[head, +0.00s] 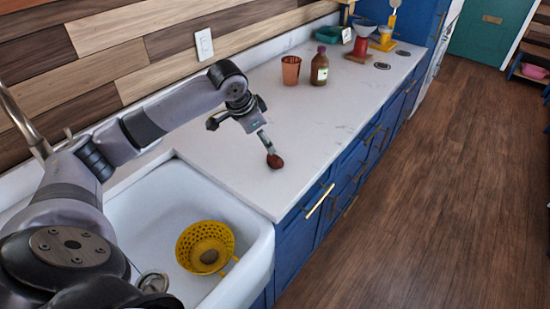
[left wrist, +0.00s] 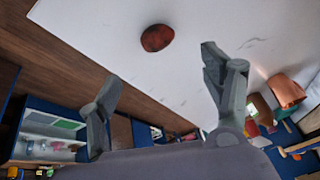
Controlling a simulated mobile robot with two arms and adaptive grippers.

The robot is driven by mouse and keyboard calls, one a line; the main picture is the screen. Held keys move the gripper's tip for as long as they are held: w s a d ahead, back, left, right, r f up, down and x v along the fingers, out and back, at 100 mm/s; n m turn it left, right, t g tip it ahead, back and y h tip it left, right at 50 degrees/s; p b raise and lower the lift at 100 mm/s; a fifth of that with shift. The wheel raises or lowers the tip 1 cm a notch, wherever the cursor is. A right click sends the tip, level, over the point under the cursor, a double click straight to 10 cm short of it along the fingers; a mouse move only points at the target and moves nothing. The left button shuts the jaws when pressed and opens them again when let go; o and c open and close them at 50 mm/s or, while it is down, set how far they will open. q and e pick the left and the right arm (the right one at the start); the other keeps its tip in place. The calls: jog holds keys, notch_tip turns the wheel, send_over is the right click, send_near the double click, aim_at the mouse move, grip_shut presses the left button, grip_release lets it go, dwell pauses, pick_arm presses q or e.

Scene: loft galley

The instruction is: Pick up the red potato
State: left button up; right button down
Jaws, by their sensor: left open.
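The red potato (head: 275,161) lies on the white countertop (head: 320,125), right of the sink and near the counter's front edge. It also shows in the left wrist view (left wrist: 157,38), beyond the fingertips and apart from them. My left gripper (head: 242,135) reaches in over the counter from the left. Its two fingers are spread wide with nothing between them, as the left wrist view shows (left wrist: 160,72). In the head view one finger comes down just in front of the potato's upper left side. My right gripper is in neither view.
A yellow colander (head: 187,246) with a brownish round item (head: 209,257) sits in the white sink (head: 150,215). A copper cup (head: 290,71) and a brown bottle (head: 319,68) stand farther back. Counter around the potato is clear. Blue cabinets (head: 297,240) drop below the front edge.

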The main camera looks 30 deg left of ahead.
pick_arm(q)
jog(key=p, duration=0.1)
send_over(274, 158)
jog(key=s, duration=0.2)
jog(key=f, duration=0.4)
jog(key=a+f, duration=0.1)
jog(key=f, duration=0.1)
jog(key=shift+s, duration=0.1)
jog(key=shift+d+f, duration=0.15)
jog(key=shift+f, duration=0.25)
jog(key=p+x, duration=0.1)
jog(key=x, duration=0.1)
jog(key=p+x, duration=0.1)
jog(key=x, duration=0.2)
jog(key=shift+d, duration=0.2)
jog(key=shift+c, duration=0.2)
jog(key=shift+c, duration=1.3)
jog(key=c, duration=0.9)
jog(key=shift+r, duration=0.1)
